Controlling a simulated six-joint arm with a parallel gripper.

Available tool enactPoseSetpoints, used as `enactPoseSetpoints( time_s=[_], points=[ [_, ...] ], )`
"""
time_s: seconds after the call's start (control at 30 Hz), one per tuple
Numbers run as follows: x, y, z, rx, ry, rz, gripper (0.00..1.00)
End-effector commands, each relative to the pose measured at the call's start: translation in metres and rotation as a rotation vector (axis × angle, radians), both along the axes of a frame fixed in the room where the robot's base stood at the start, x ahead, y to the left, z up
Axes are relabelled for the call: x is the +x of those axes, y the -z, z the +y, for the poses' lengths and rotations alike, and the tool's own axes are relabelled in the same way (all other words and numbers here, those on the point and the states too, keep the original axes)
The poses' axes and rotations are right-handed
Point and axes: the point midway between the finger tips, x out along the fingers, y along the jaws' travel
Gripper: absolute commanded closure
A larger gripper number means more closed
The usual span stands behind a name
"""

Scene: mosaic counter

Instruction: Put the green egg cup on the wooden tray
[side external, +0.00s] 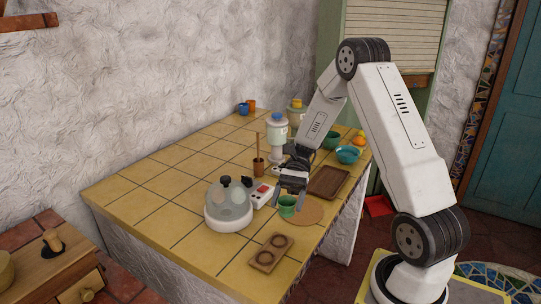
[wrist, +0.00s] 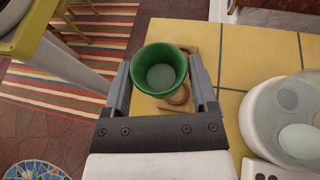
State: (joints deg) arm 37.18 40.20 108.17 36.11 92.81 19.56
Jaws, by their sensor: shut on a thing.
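The green egg cup (side external: 288,206) is between the fingers of my gripper (side external: 291,184), over the front part of the counter. In the wrist view my gripper (wrist: 161,92) is shut on the green egg cup (wrist: 160,68), with one finger on each side. The cup is upright and its open top faces the wrist camera. I cannot tell whether its base touches the counter. The wooden tray (side external: 328,181), dark brown and rectangular with a low rim, lies behind and right of the cup. Its visible surface is empty.
A round tan mat (side external: 311,212) lies right of the cup. A wooden board with two rings (side external: 270,252) lies in front. A white egg cooker (side external: 228,212) stands left. A teal bowl (side external: 348,155), another green cup (side external: 331,141) and a blue-topped grinder (side external: 277,140) stand farther back.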

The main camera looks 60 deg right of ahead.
Motion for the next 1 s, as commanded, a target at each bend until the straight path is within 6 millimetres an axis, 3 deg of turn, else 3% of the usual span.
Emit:
enactPoseSetpoints(
  time_s=[0.47,1.0],
  points=[
    [-0.064,0.012,-0.007,0.001,-0.641,0.001,0.89],
    [-0.119,0.004,-0.051,0.000,-1.327,-0.001,0.89]
  ],
)
